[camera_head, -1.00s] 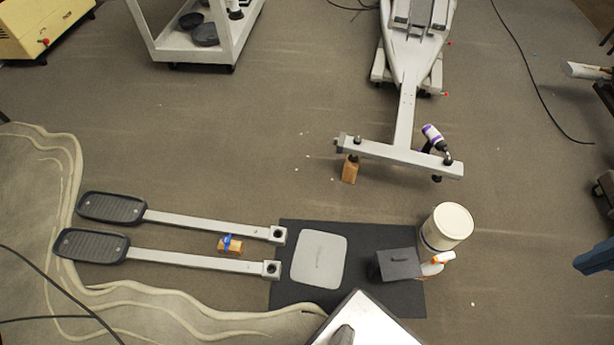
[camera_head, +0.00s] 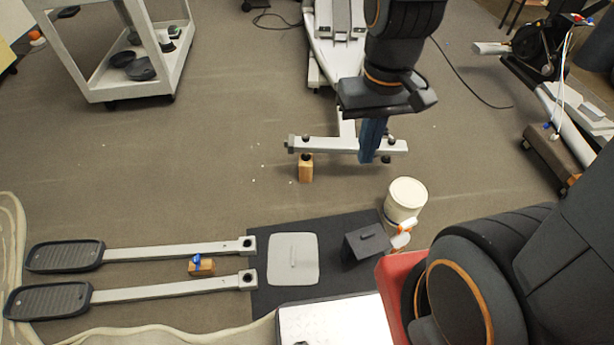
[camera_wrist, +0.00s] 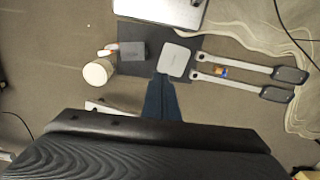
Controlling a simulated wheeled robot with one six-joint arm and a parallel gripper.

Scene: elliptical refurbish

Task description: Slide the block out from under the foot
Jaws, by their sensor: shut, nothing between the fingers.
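An upright wooden block (camera_head: 306,169) stands beneath the left foot at the end of the elliptical's pale crossbar (camera_head: 330,145). Whether foot and block touch is too small to tell. My gripper (camera_head: 372,158) points down in front of the crossbar's right part, to the right of the block, with its blue fingers together and empty. The fingers also show in the wrist view (camera_wrist: 162,84), where the block is not visible. My gripper hides part of the crossbar.
A white bucket (camera_head: 406,200), a dark box (camera_head: 366,243) and a grey pad (camera_head: 293,259) sit on or beside a black mat (camera_head: 268,300). Two pedal arms (camera_head: 170,250) lie left, with another wooden block (camera_head: 201,268) between them. A cart (camera_head: 130,85) stands back left. Floor left of the upright block is mostly clear.

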